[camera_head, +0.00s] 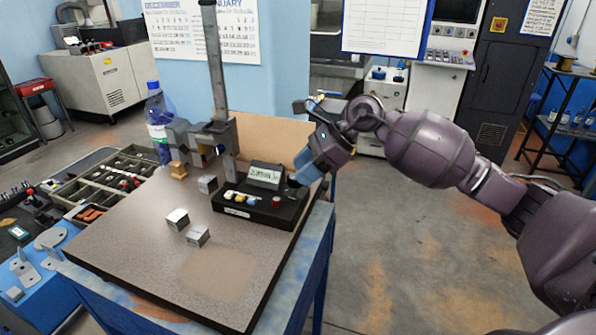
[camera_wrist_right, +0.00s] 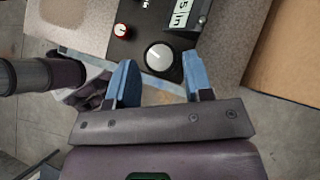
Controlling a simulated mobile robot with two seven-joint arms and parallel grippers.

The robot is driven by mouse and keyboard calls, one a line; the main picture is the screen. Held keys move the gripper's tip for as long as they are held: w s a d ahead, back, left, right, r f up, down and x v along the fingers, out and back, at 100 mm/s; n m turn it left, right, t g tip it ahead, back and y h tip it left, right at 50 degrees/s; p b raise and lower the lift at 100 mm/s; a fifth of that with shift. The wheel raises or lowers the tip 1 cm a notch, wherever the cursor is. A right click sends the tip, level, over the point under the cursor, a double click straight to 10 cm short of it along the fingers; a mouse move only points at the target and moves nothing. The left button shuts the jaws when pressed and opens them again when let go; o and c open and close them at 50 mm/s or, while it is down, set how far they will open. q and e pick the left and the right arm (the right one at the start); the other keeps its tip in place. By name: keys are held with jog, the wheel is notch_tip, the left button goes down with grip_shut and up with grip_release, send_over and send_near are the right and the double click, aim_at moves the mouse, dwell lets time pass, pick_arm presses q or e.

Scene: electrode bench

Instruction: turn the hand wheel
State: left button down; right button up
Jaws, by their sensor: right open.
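A black control box (camera_head: 262,207) with a lit display sits at the right edge of the bench board. In the right wrist view, a round pale grey knob (camera_wrist_right: 159,57), which looks like the hand wheel, stands on the black box (camera_wrist_right: 130,45). My right gripper (camera_head: 298,177) is at the box's right end, and its blue fingers largely hide the knob in the head view. In the right wrist view my open right gripper (camera_wrist_right: 160,66) has one finger on each side of the knob, with gaps visible. Contact cannot be told. My left gripper is not in view.
Several metal blocks (camera_head: 197,236) lie on the board (camera_head: 150,258). A column stand (camera_head: 219,70) rises behind the box. A bottle (camera_head: 158,120) and a parts tray (camera_head: 88,176) are left. The board's front is clear.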

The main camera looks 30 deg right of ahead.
jog(key=shift+x, duration=1.15)
jog(key=shift+c, duration=0.3)
jog(key=c, duration=0.6)
jog(key=shift+f+m+t, duration=0.1)
jog(key=shift+m+t, duration=0.2)
jog(key=shift+m, duration=0.1)
